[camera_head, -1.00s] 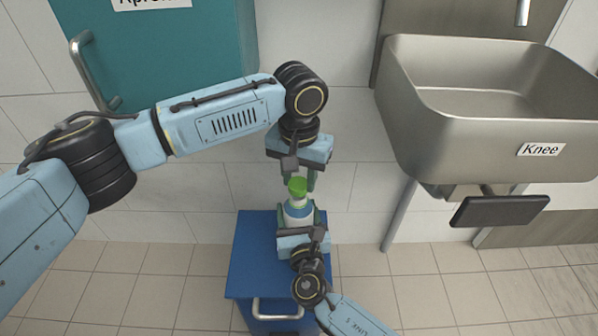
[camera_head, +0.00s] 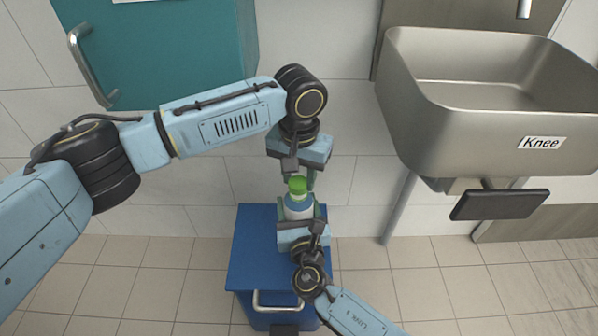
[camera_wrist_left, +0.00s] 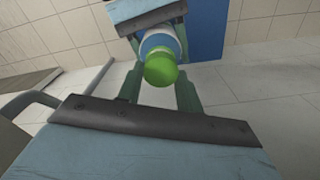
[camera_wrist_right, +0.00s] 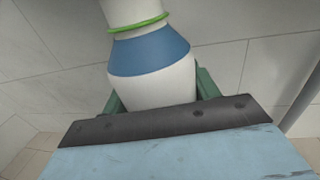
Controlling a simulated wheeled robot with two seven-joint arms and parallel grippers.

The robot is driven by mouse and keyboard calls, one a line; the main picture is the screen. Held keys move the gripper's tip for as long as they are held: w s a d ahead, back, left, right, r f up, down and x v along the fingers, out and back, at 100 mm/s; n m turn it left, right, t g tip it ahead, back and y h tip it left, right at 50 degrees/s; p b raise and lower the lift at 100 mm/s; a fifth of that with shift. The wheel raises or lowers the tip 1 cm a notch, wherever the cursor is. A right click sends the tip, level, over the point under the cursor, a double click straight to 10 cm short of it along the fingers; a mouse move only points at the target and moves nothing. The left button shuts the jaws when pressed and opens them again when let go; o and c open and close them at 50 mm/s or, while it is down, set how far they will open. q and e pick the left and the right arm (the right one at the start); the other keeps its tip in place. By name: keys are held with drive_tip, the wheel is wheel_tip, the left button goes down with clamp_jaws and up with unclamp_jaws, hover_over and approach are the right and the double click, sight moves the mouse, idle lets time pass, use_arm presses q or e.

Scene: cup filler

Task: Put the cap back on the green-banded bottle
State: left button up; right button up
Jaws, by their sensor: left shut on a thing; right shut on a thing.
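The green cap (camera_head: 297,186) is between the fingers of my left gripper (camera_head: 298,178), which is shut on it. The cap also shows in the left wrist view (camera_wrist_left: 161,70), over the bottle's mouth end. The white bottle (camera_head: 299,211) stands roughly upright below the cap, held by my right gripper (camera_head: 301,222), which is shut on its body. In the right wrist view, the bottle (camera_wrist_right: 150,88) has a wide blue band and a thin green band (camera_wrist_right: 138,24) near the neck. Its top is out of that view. I cannot tell whether cap and neck touch.
A blue cabinet (camera_head: 256,250) with a metal handle stands below and behind the bottle. A steel sink (camera_head: 470,130) with a dark knee plate (camera_head: 499,204) is at the right. A teal cupboard (camera_head: 160,50) hangs at upper left.

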use_arm(q)
drive_tip(key=shift+f, duration=0.55)
idle(0.4)
